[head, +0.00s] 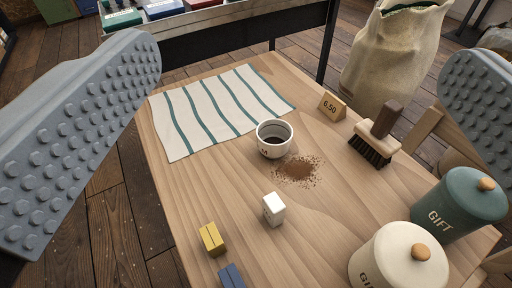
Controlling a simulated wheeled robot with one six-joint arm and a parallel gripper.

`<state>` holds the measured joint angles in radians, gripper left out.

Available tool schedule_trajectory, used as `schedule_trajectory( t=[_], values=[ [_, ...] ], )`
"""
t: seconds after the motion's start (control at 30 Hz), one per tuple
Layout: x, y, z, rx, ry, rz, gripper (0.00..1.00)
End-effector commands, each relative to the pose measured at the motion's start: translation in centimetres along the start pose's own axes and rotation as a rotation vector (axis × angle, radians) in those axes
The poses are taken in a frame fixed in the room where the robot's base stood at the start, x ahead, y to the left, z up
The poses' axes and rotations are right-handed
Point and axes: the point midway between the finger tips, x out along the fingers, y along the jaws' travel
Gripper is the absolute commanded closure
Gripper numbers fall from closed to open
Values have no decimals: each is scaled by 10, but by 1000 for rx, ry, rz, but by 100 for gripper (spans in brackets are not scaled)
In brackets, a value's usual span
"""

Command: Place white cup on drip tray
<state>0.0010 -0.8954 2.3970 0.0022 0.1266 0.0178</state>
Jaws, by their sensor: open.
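The white cup (268,149) stands upright near the middle of the wooden table (200,185), with dark contents inside and small dark marks on its side. It touches or nearly touches the edge of a striped cloth. My gripper (300,62) is open. Its two grey studded fingers show large at the left and right of the view, with the cup seen between them and nothing held. I see no drip tray in this view.
Brown grounds (298,170) lie beside the cup. Around it are the striped cloth (222,112), a price card (331,106), a brush (377,138), small white (273,209), yellow (212,239) and blue (231,276) blocks, and green (455,212) and cream (395,262) canisters. A sack (390,60) stands behind.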

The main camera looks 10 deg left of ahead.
Motion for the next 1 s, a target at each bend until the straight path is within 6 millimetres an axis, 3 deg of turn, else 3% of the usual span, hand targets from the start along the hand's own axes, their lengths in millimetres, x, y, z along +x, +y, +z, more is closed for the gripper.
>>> schedule_trajectory(
  t=[0.17,0.47,0.77,1.0],
  values=[
    [27,4,9,195,-99,19,4],
    [96,12,40,783,-367,167,4],
    [156,20,79,1358,-582,455,4],
    [198,25,112,1778,-693,791,4]
  ],
)
